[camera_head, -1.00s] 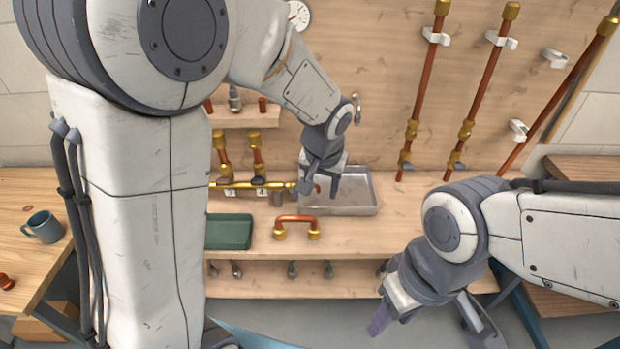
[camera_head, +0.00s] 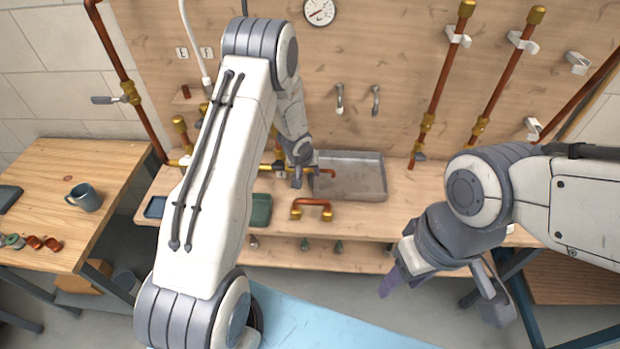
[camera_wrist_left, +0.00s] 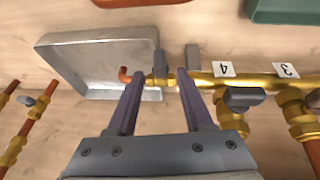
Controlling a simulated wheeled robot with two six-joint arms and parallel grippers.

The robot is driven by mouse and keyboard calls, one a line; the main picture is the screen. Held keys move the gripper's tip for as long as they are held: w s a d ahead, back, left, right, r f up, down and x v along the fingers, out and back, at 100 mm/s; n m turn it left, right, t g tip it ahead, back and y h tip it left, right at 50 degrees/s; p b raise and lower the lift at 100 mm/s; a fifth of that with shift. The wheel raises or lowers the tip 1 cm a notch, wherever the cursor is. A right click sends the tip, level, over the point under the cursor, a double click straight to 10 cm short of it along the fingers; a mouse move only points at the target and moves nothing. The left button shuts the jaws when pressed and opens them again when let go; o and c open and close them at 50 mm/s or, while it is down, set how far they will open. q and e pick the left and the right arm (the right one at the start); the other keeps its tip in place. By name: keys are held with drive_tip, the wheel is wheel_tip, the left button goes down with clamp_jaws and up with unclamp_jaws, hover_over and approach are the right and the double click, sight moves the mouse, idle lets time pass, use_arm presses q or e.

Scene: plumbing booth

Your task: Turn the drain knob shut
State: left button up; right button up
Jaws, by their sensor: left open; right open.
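The drain knob (camera_wrist_left: 158,62) is a small grey handle on the brass end piece of the manifold (camera_wrist_left: 245,80), beside a short copper spout (camera_wrist_left: 125,75) that ends over the metal tray (camera_wrist_left: 85,48). My left gripper (camera_wrist_left: 160,78) is open, its two fingers pointing at the knob, one to each side of it in the left wrist view. I cannot tell whether they touch it. In the head view my left gripper (camera_head: 302,178) is at the tray's left edge and hides the knob. My right gripper (camera_head: 440,292) is open and empty in front of the bench.
Valves with grey handles (camera_wrist_left: 243,98) sit along the manifold beside labels 4 and 3. A copper U-pipe (camera_head: 312,204) and a green tray (camera_head: 260,210) lie on the bench in front. A side table (camera_head: 120,165) holds a mug (camera_head: 84,197).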

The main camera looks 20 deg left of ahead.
sight(310, 175)
use_arm(q)
drive_tip(key=shift+x, duration=1.85)
clamp_jaws()
drive_tip(key=y+b, duration=0.1)
drive_tip(key=b, duration=1.1)
drive_tip(key=shift+w+f, duration=0.1)
drive_tip(key=shift+w, duration=0.25)
drive_tip(key=shift+s+b, duration=0.1)
drive_tip(key=shift+b, duration=0.35)
drive_tip(key=shift+r, duration=0.2)
drive_tip(key=shift+s, duration=0.1)
unclamp_jaws()
drive_tip(key=shift+d, duration=0.1)
